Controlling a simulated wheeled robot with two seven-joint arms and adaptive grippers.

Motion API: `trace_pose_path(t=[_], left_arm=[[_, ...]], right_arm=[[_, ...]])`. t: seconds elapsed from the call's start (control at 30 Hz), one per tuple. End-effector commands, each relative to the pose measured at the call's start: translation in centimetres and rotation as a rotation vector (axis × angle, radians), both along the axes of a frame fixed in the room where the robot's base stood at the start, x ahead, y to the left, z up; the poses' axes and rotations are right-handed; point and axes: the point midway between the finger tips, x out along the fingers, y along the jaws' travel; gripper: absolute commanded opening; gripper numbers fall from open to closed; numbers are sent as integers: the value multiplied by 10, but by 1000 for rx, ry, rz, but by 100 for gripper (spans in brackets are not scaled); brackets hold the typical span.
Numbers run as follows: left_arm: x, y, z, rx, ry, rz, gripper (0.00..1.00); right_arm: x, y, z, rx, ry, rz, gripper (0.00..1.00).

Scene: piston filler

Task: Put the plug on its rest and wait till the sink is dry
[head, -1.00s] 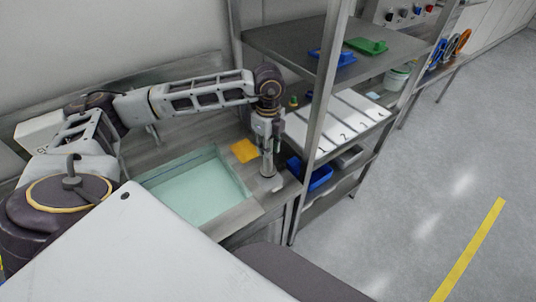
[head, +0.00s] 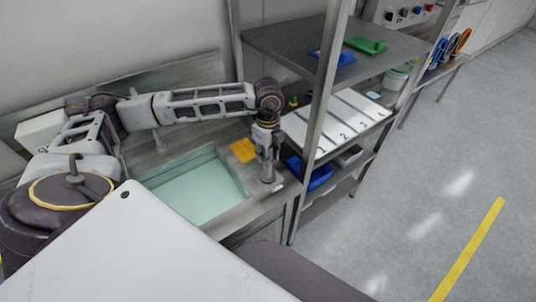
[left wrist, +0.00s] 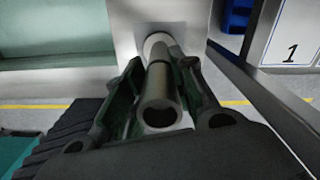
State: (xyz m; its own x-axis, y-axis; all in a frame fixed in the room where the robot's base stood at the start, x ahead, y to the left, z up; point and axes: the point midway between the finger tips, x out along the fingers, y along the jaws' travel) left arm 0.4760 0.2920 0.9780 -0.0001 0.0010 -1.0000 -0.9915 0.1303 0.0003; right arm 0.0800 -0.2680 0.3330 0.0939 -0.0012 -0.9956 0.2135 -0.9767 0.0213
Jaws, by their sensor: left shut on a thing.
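My left gripper (head: 267,157) is shut on the plug, a grey hollow tube (left wrist: 161,88), and holds it upright over the counter strip to the right of the sink. The plug's lower end (head: 267,179) is at or just above the counter. In the left wrist view the tube runs between my fingers (left wrist: 160,95) toward a pale round end at the steel surface. I cannot tell whether that pale part is the rest. The sink (head: 237,178) shows pale green water or a pale green basin; its wetness is unclear. My right gripper is out of view.
A yellow cloth or sponge (head: 244,151) lies behind the sink's right corner. A steel shelf rack (head: 325,90) stands close to the right of my gripper, with numbered white boards (head: 345,125) and blue bins (head: 318,176). The floor at right is open.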

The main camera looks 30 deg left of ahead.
Motion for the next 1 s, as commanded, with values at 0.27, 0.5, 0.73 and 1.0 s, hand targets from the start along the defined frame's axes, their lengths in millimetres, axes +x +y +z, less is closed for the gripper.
trace_pose_path(t=[0.27, 0.5, 0.73, 1.0], left_arm=[[0, 0, -1, 0, 0, 0, 47], [0, 0, -1, 0, 0, 0, 47], [0, 0, 1, 0, 0, 0, 47], [1, 0, 23, -1, -3, -1, 47]], right_arm=[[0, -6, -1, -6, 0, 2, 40], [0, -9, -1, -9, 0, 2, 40], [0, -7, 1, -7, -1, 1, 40], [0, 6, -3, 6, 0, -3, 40]])
